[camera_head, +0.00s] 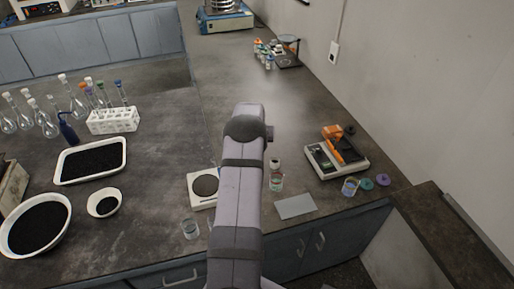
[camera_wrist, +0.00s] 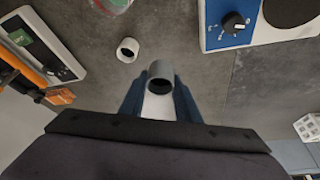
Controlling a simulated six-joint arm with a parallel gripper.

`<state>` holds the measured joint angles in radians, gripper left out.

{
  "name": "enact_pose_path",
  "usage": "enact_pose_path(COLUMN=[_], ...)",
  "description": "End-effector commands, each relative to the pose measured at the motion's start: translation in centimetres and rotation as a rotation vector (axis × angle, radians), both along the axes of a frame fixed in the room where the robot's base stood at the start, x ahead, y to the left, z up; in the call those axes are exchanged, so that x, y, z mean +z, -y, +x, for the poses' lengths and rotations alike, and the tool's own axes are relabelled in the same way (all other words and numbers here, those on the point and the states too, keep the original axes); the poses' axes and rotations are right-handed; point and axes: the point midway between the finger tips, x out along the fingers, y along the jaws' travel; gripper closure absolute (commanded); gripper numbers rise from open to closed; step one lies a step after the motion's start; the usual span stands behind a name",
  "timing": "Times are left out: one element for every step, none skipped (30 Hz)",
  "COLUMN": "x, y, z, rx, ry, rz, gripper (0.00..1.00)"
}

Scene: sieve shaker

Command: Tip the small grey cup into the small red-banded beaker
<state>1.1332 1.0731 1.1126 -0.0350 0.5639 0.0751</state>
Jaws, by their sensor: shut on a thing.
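My gripper (camera_wrist: 160,92) is shut on a small grey cup (camera_wrist: 160,76). The cup's dark opening faces the wrist camera, and I cannot tell what is inside. In the wrist view, a small glass beaker (camera_wrist: 115,4) with red and green showing is cut off by the top edge. It stands apart from the held cup, up and to the left. A clear beaker also shows in the head view (camera_head: 276,183), just right of my arm; its band is too small to make out. My gripper and the held cup are hidden behind my arm there.
Another small pale cup (camera_wrist: 127,50) stands near the beaker. A balance with orange parts (camera_head: 337,158) is to the right, a blue-fronted plate device (camera_wrist: 226,24) on the other side. A grey sheet (camera_head: 296,206), another beaker (camera_head: 190,229) and a blue-marked beaker (camera_head: 350,187) are near the front edge.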

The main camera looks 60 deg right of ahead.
Motion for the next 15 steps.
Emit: enact_pose_path(x=[0.2,0.3,0.5,0.6,0.8,1.1,1.3,1.5,1.8,2.1,2.3,2.7,3.0,2.5,2.4], y=[0.0,0.0,0.0,0.0,0.0,0.0,0.0,0.0,0.0,0.0,0.0,0.0,0.0,0.0,-0.1], z=[0.0,0.0,0.0,0.0,0.0,0.0,0.0,0.0,0.0,0.0,0.0,0.0,0.0,-0.4,-0.6], rx=[0.000,0.000,0.000,0.000,0.000,0.000,0.000,0.000,0.000,0.000,0.000,0.000,0.000,0.020,0.046], ry=[0.000,0.000,0.000,0.000,0.000,0.000,0.000,0.000,0.000,0.000,0.000,0.000,0.000,0.000,0.001], rz=[-0.001,-0.001,-0.001,0.000,-0.001,0.000,0.000,0.000,0.000,0.000,0.000,0.000,0.000,0.002,0.002], gripper=[0.92,0.92,0.92,0.92,0.92,0.92,0.92,0.92,0.92,0.92,0.92,0.92,0.92,0.92,0.92])
